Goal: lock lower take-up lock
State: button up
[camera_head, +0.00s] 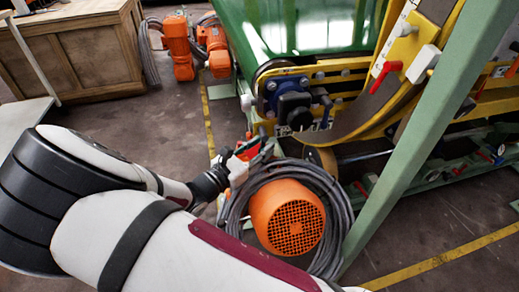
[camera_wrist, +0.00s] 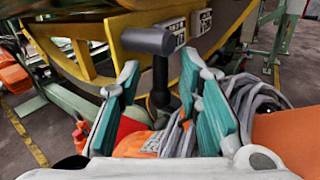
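My gripper (camera_wrist: 160,62) is open, with its two teal fingers apart in the wrist view. A dark T-shaped handle (camera_wrist: 148,40) stands ahead, its bar above the fingertips and its stem in line with the gap; I cannot tell whether the stem is between the fingers or beyond them. That lever may be the same handle. No label marks which part is the lower take-up lock.
An orange motor (camera_head: 288,218) with coiled grey cable (camera_head: 235,212) stands close beside my arm. A green post (camera_head: 425,135) slants across the right. The yellow curved frame (camera_wrist: 205,42) is close ahead. Open floor (camera_head: 110,115) lies to the left.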

grip_shut()
jog(key=shift+w, duration=0.1)
jog(key=shift+d+n+t+h+p, duration=0.1)
jog(key=shift+n+t+h+p, duration=0.4)
jog(key=shift+p, duration=0.65)
grip_release()
jog(key=shift+w, duration=0.1)
jog(key=shift+f, duration=0.1)
